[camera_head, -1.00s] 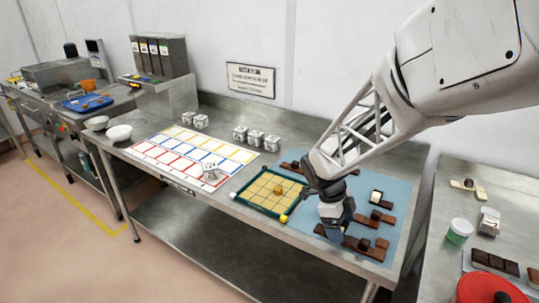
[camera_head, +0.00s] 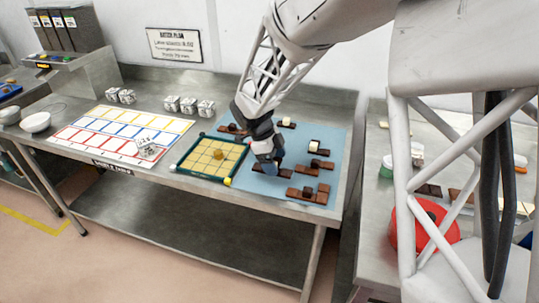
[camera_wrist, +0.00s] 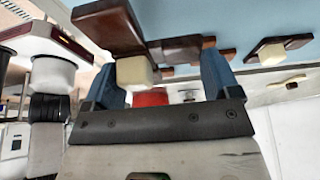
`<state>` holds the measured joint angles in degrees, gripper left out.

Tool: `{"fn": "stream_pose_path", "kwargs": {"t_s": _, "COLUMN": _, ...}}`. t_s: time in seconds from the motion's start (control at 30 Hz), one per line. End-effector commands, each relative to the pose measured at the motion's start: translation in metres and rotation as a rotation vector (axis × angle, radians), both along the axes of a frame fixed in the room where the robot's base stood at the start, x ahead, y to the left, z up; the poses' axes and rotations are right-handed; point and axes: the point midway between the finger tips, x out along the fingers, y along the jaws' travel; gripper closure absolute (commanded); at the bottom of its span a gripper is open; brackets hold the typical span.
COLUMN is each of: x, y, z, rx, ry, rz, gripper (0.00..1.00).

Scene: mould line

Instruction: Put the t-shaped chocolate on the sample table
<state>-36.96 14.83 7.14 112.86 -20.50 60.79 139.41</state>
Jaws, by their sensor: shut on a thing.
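My gripper (camera_head: 268,166) is low over the left part of a blue mat (camera_head: 262,187) on the steel table. In the wrist view, its blue fingers (camera_wrist: 166,80) are shut on a dark brown chocolate (camera_wrist: 180,50), with a cream block (camera_wrist: 135,70) showing beside it. The chocolate's full outline is partly hidden, so I cannot confirm a T shape. Other brown chocolates lie on the mat, including one with a dark block on top (camera_head: 307,193) and one with a cream block (camera_head: 314,146). The lettering on the table's front label (camera_head: 115,166) is too small to read surely.
A green-rimmed board (camera_head: 198,175) with a gold piece lies left of the mat. Left of it is a sheet with coloured squares (camera_head: 95,138), with several printed cubes near it. A second table at right holds a red round thing (camera_head: 405,228). My arm hides part of that table.

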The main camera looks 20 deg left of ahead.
Motion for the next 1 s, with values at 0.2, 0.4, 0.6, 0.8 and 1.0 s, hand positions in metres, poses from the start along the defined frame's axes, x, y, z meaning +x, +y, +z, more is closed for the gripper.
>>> {"fn": "stream_pose_path", "kwargs": {"t_s": 0.2, "x": 0.023, "y": 0.014, "z": -0.002, "rx": 0.000, "ry": 0.000, "rz": -0.001, "gripper": 0.55}}
{"fn": "stream_pose_path", "kwargs": {"t_s": 0.4, "x": 0.043, "y": 0.026, "z": -0.005, "rx": -0.001, "ry": 0.001, "rz": 0.000, "gripper": 0.55}}
{"fn": "stream_pose_path", "kwargs": {"t_s": 0.6, "x": 0.059, "y": 0.036, "z": -0.007, "rx": 0.000, "ry": 0.000, "rz": 0.000, "gripper": 0.55}}
{"fn": "stream_pose_path", "kwargs": {"t_s": 0.8, "x": 0.064, "y": 0.039, "z": -0.007, "rx": 0.000, "ry": 0.000, "rz": 0.000, "gripper": 0.55}}
{"fn": "stream_pose_path", "kwargs": {"t_s": 1.0, "x": 0.064, "y": 0.039, "z": -0.007, "rx": 0.000, "ry": 0.000, "rz": 0.000, "gripper": 0.55}}
